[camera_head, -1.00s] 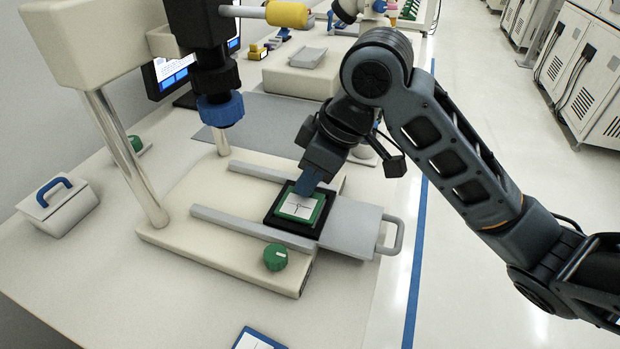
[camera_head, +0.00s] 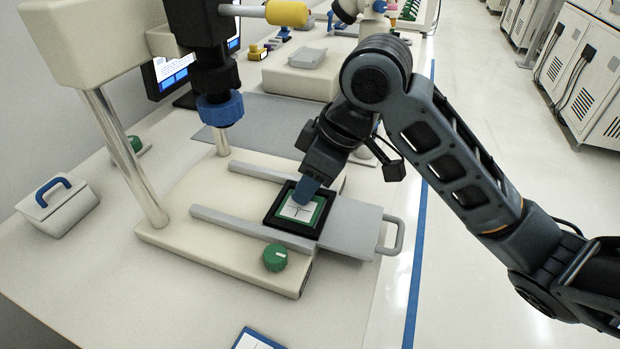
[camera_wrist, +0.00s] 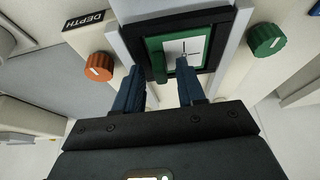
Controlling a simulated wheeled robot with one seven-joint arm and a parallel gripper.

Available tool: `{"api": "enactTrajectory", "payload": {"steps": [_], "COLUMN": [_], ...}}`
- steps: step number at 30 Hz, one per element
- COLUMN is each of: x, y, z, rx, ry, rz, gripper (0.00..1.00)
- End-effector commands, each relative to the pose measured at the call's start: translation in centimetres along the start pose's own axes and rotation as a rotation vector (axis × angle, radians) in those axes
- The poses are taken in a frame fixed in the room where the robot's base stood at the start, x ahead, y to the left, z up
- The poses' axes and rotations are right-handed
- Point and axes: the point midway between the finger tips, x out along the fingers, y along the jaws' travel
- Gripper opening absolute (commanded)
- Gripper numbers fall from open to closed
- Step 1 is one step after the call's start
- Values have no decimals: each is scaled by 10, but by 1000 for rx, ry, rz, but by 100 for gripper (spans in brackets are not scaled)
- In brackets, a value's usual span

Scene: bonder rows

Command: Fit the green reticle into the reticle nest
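The green reticle (camera_head: 290,213), a green-rimmed plate with a white face and black cross lines, lies within the black square frame of the reticle nest (camera_head: 291,240). It looks level with the frame, but I cannot tell if it is fully seated. In the wrist view the reticle (camera_wrist: 203,35) and the nest's black rim (camera_wrist: 240,28) show ahead of my fingers. My gripper (camera_wrist: 160,72) has its two blue fingers apart, with a gap around the reticle's green near edge. In the head view my gripper (camera_head: 306,191) hides the reticle's far corner.
The nest sits on a grey slide with a handle (camera_head: 393,235), between two rails. A green knob (camera_head: 275,257) is in front; an orange knob (camera_wrist: 99,66) shows in the wrist view. The blue-ringed scope (camera_head: 220,108) hangs to the left. A blue-edged plate (camera_head: 258,340) lies at the front.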

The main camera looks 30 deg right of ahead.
Motion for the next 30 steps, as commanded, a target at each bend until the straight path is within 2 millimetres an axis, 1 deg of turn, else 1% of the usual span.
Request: {"api": "enactTrajectory", "payload": {"steps": [5, 15, 18, 21, 24, 30], "x": [-17, -88, -104, -114, -120, -123], "y": [0, 1, 1, 1, 0, 0], "z": [-2, -2, -1, -1, -1, -1], "rx": [-2, -3, -2, -2, -1, 0], "ry": [2, 0, -1, 0, 0, 0], "rz": [0, 6, 5, 3, 2, 0], "gripper": [39, 39, 39, 39, 39, 39]}}
